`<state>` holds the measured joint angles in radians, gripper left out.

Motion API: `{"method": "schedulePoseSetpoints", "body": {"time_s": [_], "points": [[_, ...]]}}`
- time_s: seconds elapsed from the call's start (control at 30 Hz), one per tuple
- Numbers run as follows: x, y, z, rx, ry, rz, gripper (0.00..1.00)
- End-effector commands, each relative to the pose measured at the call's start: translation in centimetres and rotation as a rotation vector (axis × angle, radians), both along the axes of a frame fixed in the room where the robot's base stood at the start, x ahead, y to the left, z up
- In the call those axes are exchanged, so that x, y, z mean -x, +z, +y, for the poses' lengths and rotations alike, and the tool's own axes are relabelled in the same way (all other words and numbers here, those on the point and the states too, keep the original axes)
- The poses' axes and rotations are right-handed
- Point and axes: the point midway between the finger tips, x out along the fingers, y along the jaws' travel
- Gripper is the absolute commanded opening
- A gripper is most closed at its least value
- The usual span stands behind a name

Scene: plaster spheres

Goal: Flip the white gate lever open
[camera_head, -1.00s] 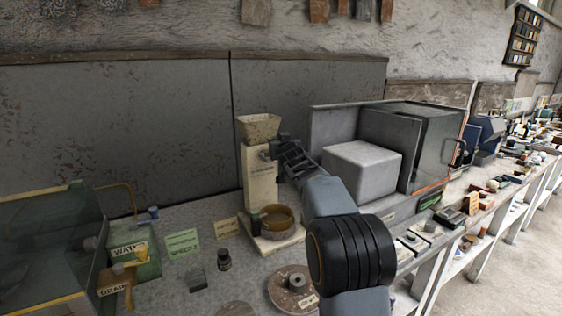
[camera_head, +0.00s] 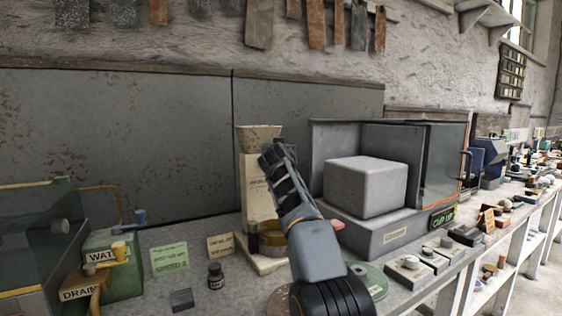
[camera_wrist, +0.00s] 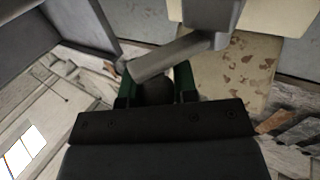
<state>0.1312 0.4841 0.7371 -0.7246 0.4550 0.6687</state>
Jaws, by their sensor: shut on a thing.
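The beige dispenser tower (camera_head: 255,185) with a hopper (camera_head: 259,138) on top stands against the back panels. My gripper (camera_head: 273,156) is in front of the tower, just below the hopper, and hides part of its front. In the head view the gate lever is hidden behind my gripper. In the wrist view a pale grey bar, which looks like the gate lever (camera_wrist: 170,57), slants from a grey block to the fingertips. My gripper (camera_wrist: 156,88) shows its green-edged fingers there, shut on the lever's end; the exact contact is dark.
An ochre bowl (camera_head: 272,246) sits at the tower's foot, partly behind my arm. A grey machine with a large pale block (camera_head: 365,187) stands close on the right. A small dark bottle (camera_head: 216,276) and green WATER box (camera_head: 122,254) stand left.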

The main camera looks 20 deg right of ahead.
Motion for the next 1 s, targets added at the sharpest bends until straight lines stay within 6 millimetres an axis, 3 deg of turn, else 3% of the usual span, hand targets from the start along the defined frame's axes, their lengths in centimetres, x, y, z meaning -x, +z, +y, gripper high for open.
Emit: {"method": "schedulePoseSetpoints", "body": {"time_s": [0.6,1.0], "points": [[1.0,0.1,1.3,-0.004,-0.381,0.002,0.03],[1.4,-0.1,1.5,-0.002,-0.509,0.0,0.03]]}}
